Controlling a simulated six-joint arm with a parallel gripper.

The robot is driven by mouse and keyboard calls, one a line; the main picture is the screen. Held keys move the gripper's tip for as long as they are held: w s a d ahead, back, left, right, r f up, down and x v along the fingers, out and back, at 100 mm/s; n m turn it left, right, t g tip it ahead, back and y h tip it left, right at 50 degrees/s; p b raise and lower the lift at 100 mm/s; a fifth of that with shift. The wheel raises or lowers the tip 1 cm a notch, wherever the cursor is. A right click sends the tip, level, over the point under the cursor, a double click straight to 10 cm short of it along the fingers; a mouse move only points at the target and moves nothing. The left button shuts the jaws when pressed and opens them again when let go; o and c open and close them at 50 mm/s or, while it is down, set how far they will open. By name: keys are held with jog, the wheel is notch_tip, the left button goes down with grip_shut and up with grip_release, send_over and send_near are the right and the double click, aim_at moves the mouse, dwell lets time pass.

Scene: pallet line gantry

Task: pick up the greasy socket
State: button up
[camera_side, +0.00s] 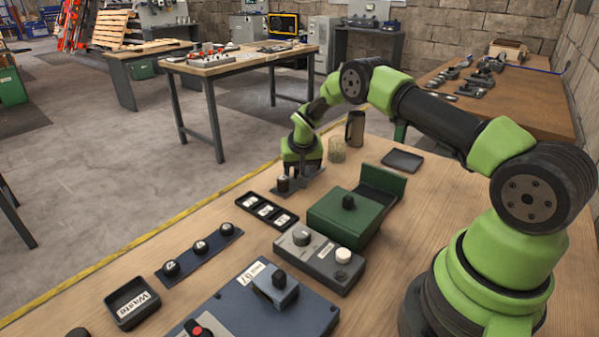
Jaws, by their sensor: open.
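My gripper (296,178) points down low over the far part of the wooden bench, with its jaws apart. A small dark cylinder (283,184), which may be the greasy socket, stands at the left side of the fingertips. It is too small to tell whether grease is on it, or whether it is between the fingers or just beside them. Grey metal around the fingers hides part of the spot below.
Near my gripper are a black three-part tray (267,210), a green box (338,217), a glass jar (337,155) and a dark jug (355,128). Closer are a grey knob unit (318,275), a strip of black knobs (218,243) and a waste tray (122,297).

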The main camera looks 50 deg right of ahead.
jog(key=shift+c, duration=0.3)
jog(key=c, duration=1)
jog(key=shift+c, duration=0.2)
